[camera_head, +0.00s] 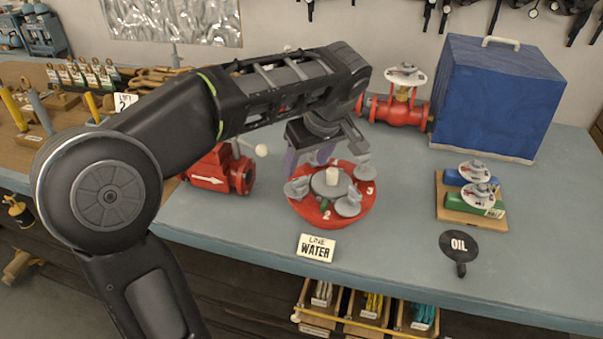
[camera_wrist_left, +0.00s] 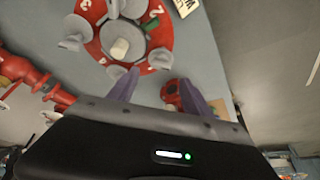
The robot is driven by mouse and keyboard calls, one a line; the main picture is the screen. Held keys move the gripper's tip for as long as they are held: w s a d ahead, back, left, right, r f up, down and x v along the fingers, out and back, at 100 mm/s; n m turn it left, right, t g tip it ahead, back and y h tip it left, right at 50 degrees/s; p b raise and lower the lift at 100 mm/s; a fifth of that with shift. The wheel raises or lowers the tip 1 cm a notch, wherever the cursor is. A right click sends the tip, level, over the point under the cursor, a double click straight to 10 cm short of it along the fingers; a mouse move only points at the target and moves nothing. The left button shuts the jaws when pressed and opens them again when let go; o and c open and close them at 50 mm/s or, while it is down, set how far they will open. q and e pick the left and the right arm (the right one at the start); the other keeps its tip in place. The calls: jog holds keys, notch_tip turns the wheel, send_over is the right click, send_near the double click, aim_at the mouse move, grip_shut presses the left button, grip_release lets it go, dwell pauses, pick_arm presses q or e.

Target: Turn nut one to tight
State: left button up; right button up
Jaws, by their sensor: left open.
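A red round flange (camera_head: 330,215) lies on the bench, with a grey hub, a white centre post (camera_head: 332,175) and grey wing nuts around it. Its painted 2 and 3 are readable; I see no 1, so I cannot tell which nut is nut one. One wing nut (camera_head: 297,188) is at the left of the flange; it seems to be the nut (camera_wrist_left: 160,60) just beyond my fingertips in the left wrist view. Another nut (camera_head: 348,204) is at the front, and one (camera_head: 363,170) at the back right. My left gripper (camera_head: 308,160) is open and empty, over the flange's far side.
A "LINE WATER" card (camera_head: 316,247) stands in front of the flange. Red valve bodies stand left (camera_head: 215,170) and behind (camera_head: 400,108). A blue box (camera_head: 495,100), a wooden board (camera_head: 470,213) with handwheel valves and an OIL tag (camera_head: 459,248) are at right. The front bench is mostly clear.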

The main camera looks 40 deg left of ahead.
aim_at(299, 179)
pick_arm(q)
jog(key=p+x, duration=0.1)
jog(key=x, duration=0.5)
jog(key=shift+f, duration=0.25)
grip_shut()
dwell(0.4)
